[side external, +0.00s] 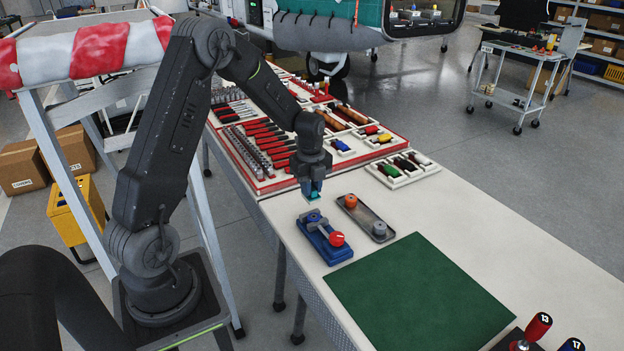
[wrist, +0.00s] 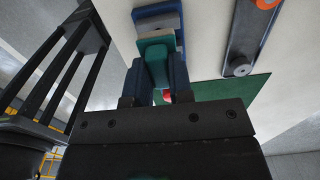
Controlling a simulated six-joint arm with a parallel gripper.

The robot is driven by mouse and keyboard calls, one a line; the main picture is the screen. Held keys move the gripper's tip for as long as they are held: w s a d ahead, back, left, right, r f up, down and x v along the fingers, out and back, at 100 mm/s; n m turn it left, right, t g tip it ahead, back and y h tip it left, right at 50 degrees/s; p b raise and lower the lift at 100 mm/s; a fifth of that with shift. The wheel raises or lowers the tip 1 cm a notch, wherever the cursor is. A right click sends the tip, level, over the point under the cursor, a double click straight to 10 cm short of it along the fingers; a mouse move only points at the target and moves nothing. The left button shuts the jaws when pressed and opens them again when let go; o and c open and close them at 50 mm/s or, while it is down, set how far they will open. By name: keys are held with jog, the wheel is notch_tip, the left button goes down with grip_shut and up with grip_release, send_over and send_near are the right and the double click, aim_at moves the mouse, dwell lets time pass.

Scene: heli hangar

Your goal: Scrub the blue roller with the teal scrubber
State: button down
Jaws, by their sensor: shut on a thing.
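My gripper (side external: 311,190) is shut on the teal scrubber (side external: 313,196) and points down above the bench. In the wrist view the scrubber (wrist: 156,62) sits between the two dark blue fingers (wrist: 157,78).
A dark tray (side external: 365,216) with an orange roller (side external: 351,201) and a grey roller (side external: 380,229) lies right of the blue base. A green mat (side external: 420,295) lies in front. Red-edged tool trays (side external: 265,185) fill the bench behind. A ladder (side external: 205,215) stands left of the bench.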

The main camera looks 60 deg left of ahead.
aim_at(312, 202)
jog(key=shift+f, duration=1.6)
jog(key=shift+d+f, duration=0.45)
jog(key=shift+f, duration=0.25)
jog(key=shift+s+d, duration=0.15)
jog(key=shift+d, duration=0.6)
jog(key=shift+s+d, duration=0.15)
jog(key=shift+d, duration=0.6)
jog(key=shift+w+a, duration=0.15)
jog(key=shift+a, duration=0.9)
jog(key=shift+w+a, duration=0.15)
jog(key=shift+a, duration=0.85)
jog(key=shift+d+r, duration=0.1)
jog(key=shift+r, duration=4)
jog(key=shift+f, duration=0.25)
